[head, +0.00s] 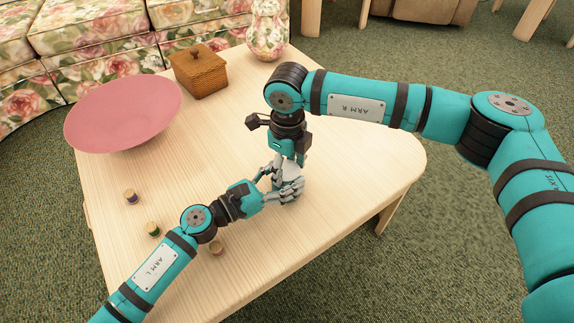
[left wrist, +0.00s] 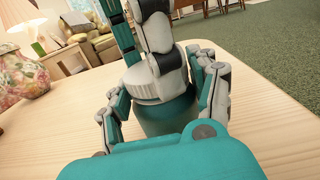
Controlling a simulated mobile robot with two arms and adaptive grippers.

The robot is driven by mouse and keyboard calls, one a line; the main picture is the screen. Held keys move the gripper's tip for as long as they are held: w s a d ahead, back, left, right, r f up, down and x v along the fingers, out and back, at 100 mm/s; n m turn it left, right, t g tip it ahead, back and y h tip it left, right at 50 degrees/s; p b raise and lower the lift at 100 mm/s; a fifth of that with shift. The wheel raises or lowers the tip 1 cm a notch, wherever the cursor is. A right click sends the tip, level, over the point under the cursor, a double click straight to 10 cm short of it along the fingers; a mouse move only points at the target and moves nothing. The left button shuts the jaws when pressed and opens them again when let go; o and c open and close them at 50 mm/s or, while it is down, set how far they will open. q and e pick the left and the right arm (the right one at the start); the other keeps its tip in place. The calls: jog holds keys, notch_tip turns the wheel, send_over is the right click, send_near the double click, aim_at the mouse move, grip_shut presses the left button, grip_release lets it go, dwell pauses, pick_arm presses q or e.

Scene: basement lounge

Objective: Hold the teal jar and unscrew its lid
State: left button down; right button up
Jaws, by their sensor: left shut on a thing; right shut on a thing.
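The teal jar (left wrist: 168,118) stands upright in the left wrist view, between the fingers of my left gripper (left wrist: 160,105). Its pale, ridged lid (left wrist: 147,84) is on top. My left gripper (head: 277,186) is shut on the jar from the side, low over the table. My right gripper (head: 290,166) comes down from above and is shut on the lid; its fingers also show in the left wrist view (left wrist: 156,50). In the head view the hands hide most of the jar. I cannot tell whether the lid is loose.
The pale wooden table (head: 340,150) holds a pink bowl (head: 122,115), a wooden box (head: 199,72) and a floral vase (head: 267,32) at the back. Small spools (head: 130,196) lie near my left arm. The table right of the hands is clear. A floral sofa (head: 80,40) stands behind.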

pick_arm(q)
jog(key=shift+f, duration=0.15)
pick_arm(e)
jog(key=o, duration=1.3)
jog(key=shift+r, duration=2.3)
jog(key=shift+c, duration=0.3)
notch_tip(320, 180, up, 3)
jog(key=m, duration=0.5)
jog(key=shift+s+f, duration=0.1)
jog(key=shift+f, duration=0.05)
jog(key=shift+m, duration=0.6)
notch_tip(320, 180, down, 7)
jog(key=shift+f, duration=0.2)
